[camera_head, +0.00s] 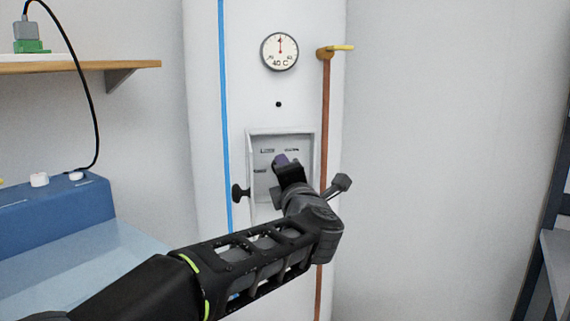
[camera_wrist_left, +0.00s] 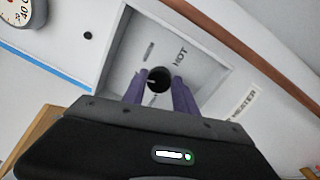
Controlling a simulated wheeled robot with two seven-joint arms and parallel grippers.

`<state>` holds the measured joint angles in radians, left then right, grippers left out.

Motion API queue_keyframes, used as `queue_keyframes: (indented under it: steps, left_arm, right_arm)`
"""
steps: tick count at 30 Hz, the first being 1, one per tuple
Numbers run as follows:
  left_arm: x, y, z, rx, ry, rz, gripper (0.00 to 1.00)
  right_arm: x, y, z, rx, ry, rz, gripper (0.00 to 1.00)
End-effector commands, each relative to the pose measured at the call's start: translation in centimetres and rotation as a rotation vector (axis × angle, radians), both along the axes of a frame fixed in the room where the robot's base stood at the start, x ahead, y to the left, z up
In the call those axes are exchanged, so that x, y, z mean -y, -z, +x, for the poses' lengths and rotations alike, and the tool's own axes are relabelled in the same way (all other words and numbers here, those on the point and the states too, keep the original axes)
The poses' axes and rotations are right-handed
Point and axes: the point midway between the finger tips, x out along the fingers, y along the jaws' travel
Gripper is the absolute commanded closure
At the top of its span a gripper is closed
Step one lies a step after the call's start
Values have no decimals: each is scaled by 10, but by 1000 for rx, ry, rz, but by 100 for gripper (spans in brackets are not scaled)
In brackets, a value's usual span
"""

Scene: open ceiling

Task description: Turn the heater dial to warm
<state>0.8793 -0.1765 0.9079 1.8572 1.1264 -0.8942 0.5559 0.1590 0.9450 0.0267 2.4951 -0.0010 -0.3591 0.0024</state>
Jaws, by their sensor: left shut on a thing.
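The dark round heater dial (camera_wrist_left: 159,80) sits in the recessed panel of the white heater, with a small pale mark on its left side in the left wrist view. A HOT label (camera_wrist_left: 180,58) and another label (camera_wrist_left: 148,50), too small to read, stand beside it. My left gripper (camera_wrist_left: 158,86) has its purple fingers shut on either side of the dial. In the head view, my left gripper (camera_head: 281,162) reaches into the recess (camera_head: 249,150) and hides the dial. My right gripper is out of view.
The recess's walls surround my fingers closely. A round gauge (camera_head: 280,51) is above. A dark knob (camera_head: 240,193) and a grey lever (camera_head: 340,184) stick out near the recess. A copper pipe (camera_head: 325,110) runs down the right. A blue box (camera_head: 50,210) stands left.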

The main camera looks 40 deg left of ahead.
Motion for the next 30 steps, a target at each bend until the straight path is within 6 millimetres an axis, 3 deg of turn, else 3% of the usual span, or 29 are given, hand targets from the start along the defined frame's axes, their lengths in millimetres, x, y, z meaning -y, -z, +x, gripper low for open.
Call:
queue_keyframes:
  steps: [18, 30]
  left_arm:
    - [0, 0, -1, -424, 3, 398, 100]
    - [-2, 3, -2, -612, 1, 578, 100]
  right_arm:
    - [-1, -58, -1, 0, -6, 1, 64]
    - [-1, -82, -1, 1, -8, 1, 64]
